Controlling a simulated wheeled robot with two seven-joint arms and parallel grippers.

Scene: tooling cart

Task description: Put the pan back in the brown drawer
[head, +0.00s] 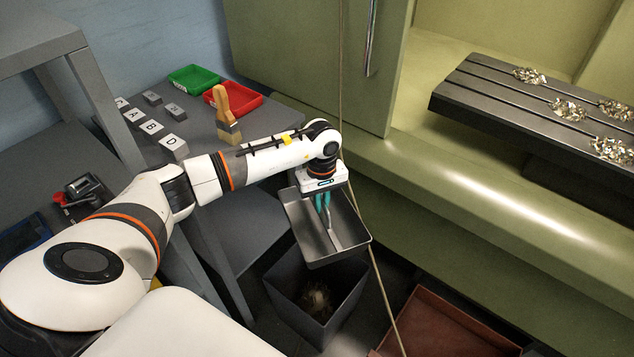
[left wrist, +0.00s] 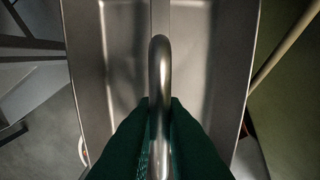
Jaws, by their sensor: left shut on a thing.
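The pan (head: 308,232) is a grey metal tray, held in the air beside the green machine and above a dark bin. My left gripper (head: 323,210) points down into it, its green fingers shut on the pan's handle. In the left wrist view the pan (left wrist: 200,55) fills the middle, and the fingers (left wrist: 160,125) close on its curved metal handle. The brown drawer (head: 430,325) is a reddish-brown open tray low at the machine's foot, to the lower right of the pan; the bottom edge of the picture cuts it off. My right gripper is not in view.
The dark bin (head: 345,315) stands under the pan with some debris inside. A thin pole (head: 385,290) runs down close beside the pan, between it and the drawer. Metal chips (head: 568,109) lie on the machine's slotted bed. A brush (head: 228,112) stands on the grey cart.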

